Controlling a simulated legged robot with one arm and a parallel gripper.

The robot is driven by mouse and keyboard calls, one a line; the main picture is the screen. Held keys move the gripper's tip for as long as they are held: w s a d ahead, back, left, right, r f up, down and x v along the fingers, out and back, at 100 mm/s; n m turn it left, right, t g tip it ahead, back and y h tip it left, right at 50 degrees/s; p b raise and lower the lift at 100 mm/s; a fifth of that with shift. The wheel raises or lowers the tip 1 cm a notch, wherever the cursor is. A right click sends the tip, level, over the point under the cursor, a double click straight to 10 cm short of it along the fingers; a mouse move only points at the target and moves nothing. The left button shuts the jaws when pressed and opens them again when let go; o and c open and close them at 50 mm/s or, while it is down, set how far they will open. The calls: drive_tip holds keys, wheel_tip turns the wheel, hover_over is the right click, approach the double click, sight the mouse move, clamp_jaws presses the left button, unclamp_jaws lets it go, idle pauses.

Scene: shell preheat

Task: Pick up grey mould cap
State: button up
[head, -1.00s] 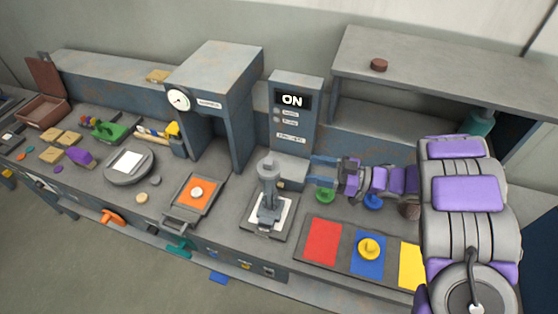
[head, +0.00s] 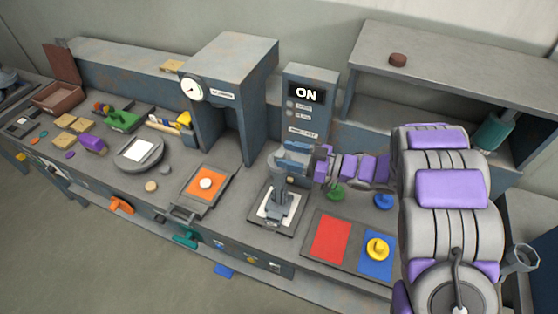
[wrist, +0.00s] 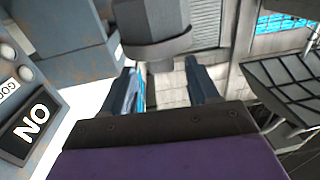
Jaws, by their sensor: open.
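The grey mould cap (head: 276,161) is at the top of a grey upright mould, which stands on a white-topped plate (head: 263,207) in front of the box reading ON. In the wrist view the cap (wrist: 152,28) is a grey faceted piece with a rim at its lower end, just beyond my fingertips and roughly in line with the gap between them. My gripper (head: 293,155) is open, reaching in from the right at the height of the mould's top. In the wrist view nothing is between the fingers (wrist: 161,75). Whether a finger touches the cap cannot be told.
The ON box (head: 308,105) stands close behind the mould. Red (head: 331,238) and blue (head: 366,266) mats lie to the right, with a yellow knobbed piece (head: 377,249) on the blue one. A press (head: 228,75) stands left.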

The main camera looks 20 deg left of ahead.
sight(273, 158)
drive_tip(key=shift+a+f+b, duration=0.2)
drive_tip(key=shift+a+b, duration=0.45)
drive_tip(key=shift+a, duration=1.95)
drive_tip(key=shift+d, duration=0.15)
drive_tip(key=shift+c, duration=1.3)
drive_tip(key=c, duration=0.8)
drive_tip(key=shift+s, duration=0.1)
